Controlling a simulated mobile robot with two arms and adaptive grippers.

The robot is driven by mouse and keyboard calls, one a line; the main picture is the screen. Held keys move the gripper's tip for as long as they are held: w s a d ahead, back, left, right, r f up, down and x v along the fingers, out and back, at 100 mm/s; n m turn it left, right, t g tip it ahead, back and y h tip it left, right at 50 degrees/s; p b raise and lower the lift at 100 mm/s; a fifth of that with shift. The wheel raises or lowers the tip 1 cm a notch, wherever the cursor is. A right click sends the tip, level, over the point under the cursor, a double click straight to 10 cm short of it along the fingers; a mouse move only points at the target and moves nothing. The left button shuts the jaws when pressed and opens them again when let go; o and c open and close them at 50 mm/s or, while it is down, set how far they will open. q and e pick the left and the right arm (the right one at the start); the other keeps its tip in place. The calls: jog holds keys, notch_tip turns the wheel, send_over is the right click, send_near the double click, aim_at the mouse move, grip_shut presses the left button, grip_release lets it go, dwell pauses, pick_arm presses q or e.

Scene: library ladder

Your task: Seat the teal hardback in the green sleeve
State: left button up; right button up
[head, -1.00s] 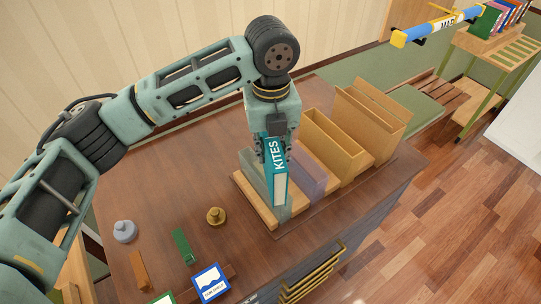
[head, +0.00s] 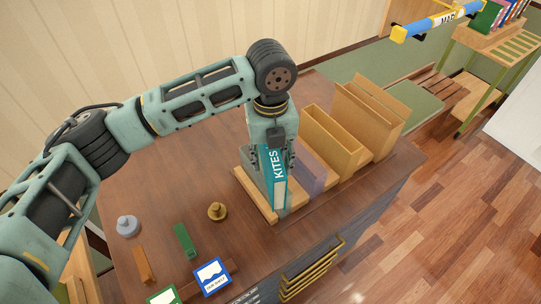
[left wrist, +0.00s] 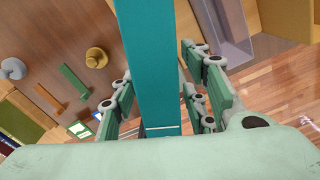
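The teal hardback (head: 279,178), lettered KITES, stands upright with its lower part at the green sleeve (head: 250,170), a translucent grey-green holder at the left end of the wooden rack. It looks partly inside the sleeve; its depth is hard to tell. My left gripper (head: 272,158) is directly above, with its fingers on either side of the book's top. In the left wrist view the teal hardback (left wrist: 160,70) lies between the fingers (left wrist: 160,95), and narrow gaps show on both sides, so the gripper looks open around it. My right gripper is not in view.
A purple translucent sleeve (head: 311,172) and two tan sleeves, one yellowish (head: 333,140) and one larger (head: 372,112), stand right of the green one. A brass knob (head: 217,211), a grey knob (head: 128,226) and small blocks lie on the desk's left. A blue-yellow MAP tube (head: 447,21) hangs far right.

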pick_arm(q)
jog(key=shift+r, duration=0.1)
jog(key=shift+r, duration=0.3)
notch_tip(320, 180, up, 11)
jog(key=b, duration=0.3)
jog(key=shift+f, duration=0.1)
jog(key=shift+r, duration=0.5)
jog(key=shift+s+f, duration=0.1)
